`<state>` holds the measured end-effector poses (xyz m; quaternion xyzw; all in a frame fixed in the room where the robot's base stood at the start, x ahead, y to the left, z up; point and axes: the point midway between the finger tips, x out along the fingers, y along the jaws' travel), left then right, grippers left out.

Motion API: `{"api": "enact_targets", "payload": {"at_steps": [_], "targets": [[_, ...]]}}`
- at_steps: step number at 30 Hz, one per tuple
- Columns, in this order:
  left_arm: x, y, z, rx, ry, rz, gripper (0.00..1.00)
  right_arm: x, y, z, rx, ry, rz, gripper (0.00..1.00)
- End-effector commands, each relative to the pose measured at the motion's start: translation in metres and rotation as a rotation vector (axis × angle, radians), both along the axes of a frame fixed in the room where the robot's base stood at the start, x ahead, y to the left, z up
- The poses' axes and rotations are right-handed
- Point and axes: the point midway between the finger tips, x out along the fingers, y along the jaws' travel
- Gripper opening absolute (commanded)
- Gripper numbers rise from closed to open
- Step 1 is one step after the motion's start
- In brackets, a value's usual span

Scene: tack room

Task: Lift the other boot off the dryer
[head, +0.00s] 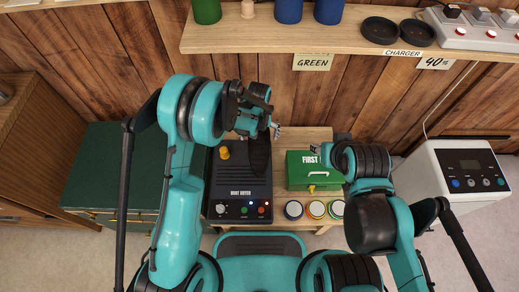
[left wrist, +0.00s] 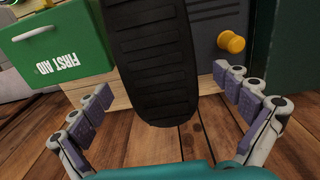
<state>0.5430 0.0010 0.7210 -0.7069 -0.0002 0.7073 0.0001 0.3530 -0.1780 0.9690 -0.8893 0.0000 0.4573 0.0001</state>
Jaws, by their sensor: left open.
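The boot dryer (head: 236,190) is a dark box with a row of knobs and buttons along its front. A bare yellow peg (head: 224,153) stands on its left side and also shows in the left wrist view (left wrist: 231,43). A dark boot (head: 259,157) is on the dryer's right side, partly hidden by my left gripper (head: 262,128). In the left wrist view, the boot's ribbed black sole (left wrist: 155,65) fills the middle, between my spread fingers, with gaps on both sides. My left gripper is open. My right gripper (head: 316,150) is mostly hidden behind its own wrist.
A green first aid box (head: 303,178) stands right of the dryer, with several round tins (head: 315,210) in front. A shelf (head: 330,38) overhangs at the back. A green cabinet (head: 100,185) is at left, a white machine (head: 460,180) at right.

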Motion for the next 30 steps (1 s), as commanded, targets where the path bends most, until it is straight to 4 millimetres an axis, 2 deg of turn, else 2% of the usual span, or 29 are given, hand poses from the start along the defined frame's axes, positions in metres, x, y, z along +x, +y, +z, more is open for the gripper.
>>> {"api": "enact_targets", "payload": {"at_steps": [1,6,14,21,24,30], "targets": [[0.002,-0.001,-0.012,0.000,0.000,0.000,1.00,0.000,0.000,-0.009,0.000,0.000,0.000,0.40],[0.004,-0.002,-0.037,0.000,0.000,0.000,1.00,0.000,0.000,-0.022,0.000,0.000,0.000,0.40],[0.003,-0.001,-0.039,0.000,0.000,0.000,1.00,0.000,0.000,-0.021,0.000,0.000,0.000,0.40],[0.003,-0.001,-0.039,0.000,-0.001,0.000,0.37,0.000,0.000,-0.021,0.000,0.000,0.000,0.40],[0.003,-0.001,-0.039,0.000,0.000,0.000,0.15,0.000,0.000,-0.021,0.000,0.000,0.000,0.40],[0.003,-0.002,-0.038,-0.001,0.000,0.000,0.15,0.000,0.000,-0.021,0.000,0.000,0.000,0.40]]}}
